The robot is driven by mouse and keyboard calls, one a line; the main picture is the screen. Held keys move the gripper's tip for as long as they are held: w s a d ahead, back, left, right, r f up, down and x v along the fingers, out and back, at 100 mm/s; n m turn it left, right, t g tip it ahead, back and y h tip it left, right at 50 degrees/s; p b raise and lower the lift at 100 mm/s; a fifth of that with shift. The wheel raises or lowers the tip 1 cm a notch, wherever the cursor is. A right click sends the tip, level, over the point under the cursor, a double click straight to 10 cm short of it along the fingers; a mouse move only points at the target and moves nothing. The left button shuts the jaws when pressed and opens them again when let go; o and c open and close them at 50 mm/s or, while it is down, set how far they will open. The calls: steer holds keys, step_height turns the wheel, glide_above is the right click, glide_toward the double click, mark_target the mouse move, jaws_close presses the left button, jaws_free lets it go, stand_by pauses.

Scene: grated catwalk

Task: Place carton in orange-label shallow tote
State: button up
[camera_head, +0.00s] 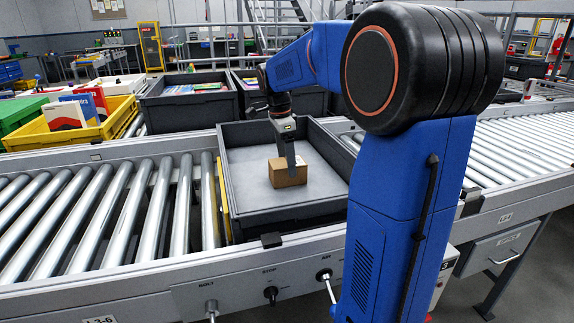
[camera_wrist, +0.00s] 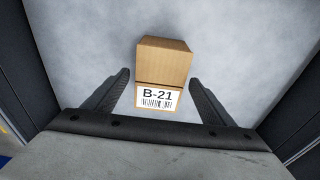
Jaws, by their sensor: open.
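A small brown carton (camera_head: 290,172) stands on the grey floor of a dark shallow tote (camera_head: 290,213) on the roller conveyor. In the wrist view the carton (camera_wrist: 164,65) shows a white label reading B-21 with a barcode. My gripper (camera_head: 291,165) is over the carton, pointing down. In the wrist view its two fingers (camera_wrist: 160,85) are apart, one on each side of the carton's labelled end, with gaps between finger and carton. No orange label is clearly visible on any tote.
Two dark totes with colourful contents, one at the back (camera_head: 187,98), stand behind the near tote. A yellow tote (camera_head: 75,133) with boxes sits at left beside a green one (camera_head: 24,121). Bare rollers (camera_head: 110,212) lie left of the near tote.

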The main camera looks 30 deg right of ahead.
mark_target(283, 162)
step_height(283, 162, up, 10)
steer(key=a, duration=0.1)
steer(key=shift+w, duration=0.15)
steer(key=shift+a+r, duration=0.1)
stand_by(0.5)
